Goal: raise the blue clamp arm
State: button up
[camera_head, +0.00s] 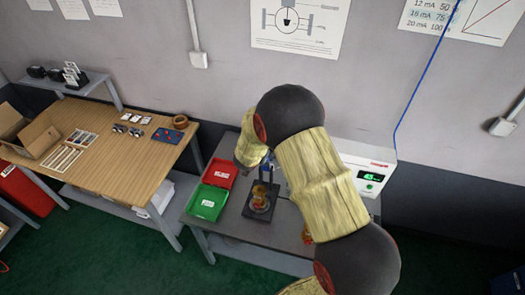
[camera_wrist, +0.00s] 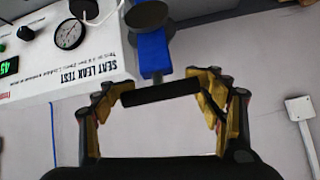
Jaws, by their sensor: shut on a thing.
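The blue clamp arm (camera_wrist: 152,52) shows in the wrist view, with a black crossbar handle (camera_wrist: 160,93) at its near end. My gripper (camera_wrist: 163,88) has its fingers at the two ends of this handle and is shut on it. In the head view a blue part of the clamp (camera_head: 266,167) stands over a dark fixture base (camera_head: 249,211) with a brass-coloured piece (camera_head: 260,198) on it. My own arm covers much of the clamp and gripper in that view, so the clamp arm's angle is hard to tell there.
A seat leak test box (camera_head: 361,164) with a green display stands right of the fixture; its gauge (camera_wrist: 69,34) shows in the wrist view. A red tray (camera_head: 219,173) and a green tray (camera_head: 207,203) lie to the left. A wooden bench (camera_head: 112,165) stands further left.

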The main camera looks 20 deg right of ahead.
jog(key=shift+w, duration=0.15)
jog(key=o, duration=1.7)
jog(key=v, duration=1.1)
jog(key=shift+s+a+r, duration=0.2)
jog(key=shift+s, duration=0.1)
